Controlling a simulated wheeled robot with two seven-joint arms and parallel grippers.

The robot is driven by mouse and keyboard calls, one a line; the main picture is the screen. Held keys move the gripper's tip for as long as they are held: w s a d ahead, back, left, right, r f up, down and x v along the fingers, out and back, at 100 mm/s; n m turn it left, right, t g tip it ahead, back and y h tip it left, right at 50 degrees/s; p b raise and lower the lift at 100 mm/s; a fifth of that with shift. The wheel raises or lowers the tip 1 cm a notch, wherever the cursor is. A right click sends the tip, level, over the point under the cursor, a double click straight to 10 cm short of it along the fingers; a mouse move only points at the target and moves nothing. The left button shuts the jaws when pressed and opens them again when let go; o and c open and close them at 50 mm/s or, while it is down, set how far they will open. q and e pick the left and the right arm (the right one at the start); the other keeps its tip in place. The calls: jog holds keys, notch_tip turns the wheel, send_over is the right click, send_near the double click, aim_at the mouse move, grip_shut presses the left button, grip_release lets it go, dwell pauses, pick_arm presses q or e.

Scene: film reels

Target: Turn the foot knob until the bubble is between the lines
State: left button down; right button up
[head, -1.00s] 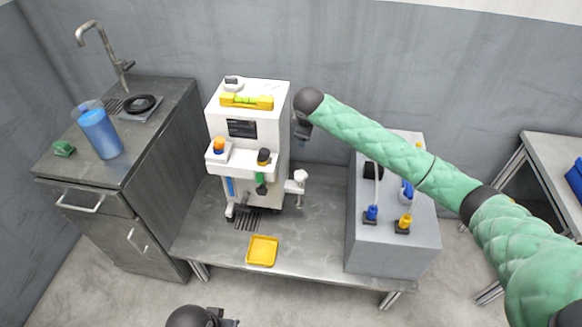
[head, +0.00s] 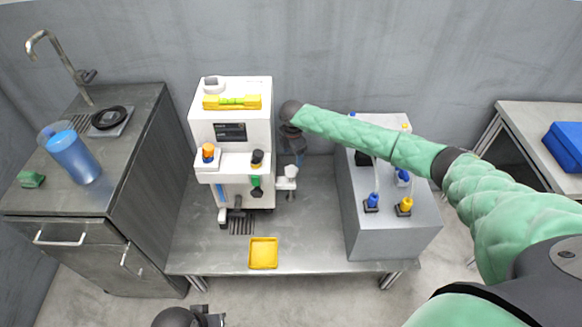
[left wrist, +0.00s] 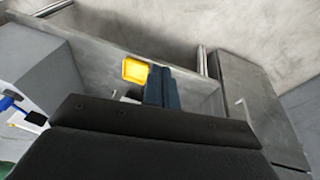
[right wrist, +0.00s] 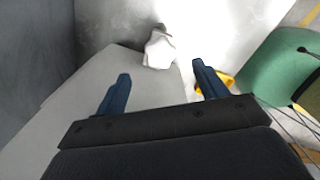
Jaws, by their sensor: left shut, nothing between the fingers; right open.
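The white machine (head: 232,125) stands on the metal table, with a yellow level (head: 232,102) on top. Its green vial shows, but the bubble and lines are too small to read. The white foot knob (head: 290,171) sticks out low at the machine's right side. My right gripper (head: 298,158) is open just above it, pointing down. In the right wrist view the pale knob (right wrist: 158,50) appears beyond the gap between the open fingers (right wrist: 160,75), not gripped. My left gripper (left wrist: 158,80) is shut and empty, low in front of the table.
A yellow tray (head: 263,253) lies at the table's front. A grey box (head: 390,225) with blue and yellow connectors stands to the right of the knob. The sink counter (head: 130,150) with a blue jug (head: 75,158) is at left. Bare tabletop lies between machine and box.

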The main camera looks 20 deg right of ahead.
aim_at(292, 169)
jog(key=shift+a+f, duration=0.1)
jog(key=shift+f, duration=0.4)
notch_tip(292, 169, down, 6)
jog(key=shift+r+p, duration=0.25)
jog(key=shift+p, duration=0.3)
pick_arm(q)
jog(key=shift+s+a+r, duration=0.25)
jog(key=shift+a+r, duration=0.8)
pick_arm(e)
jog(key=shift+f, duration=0.7)
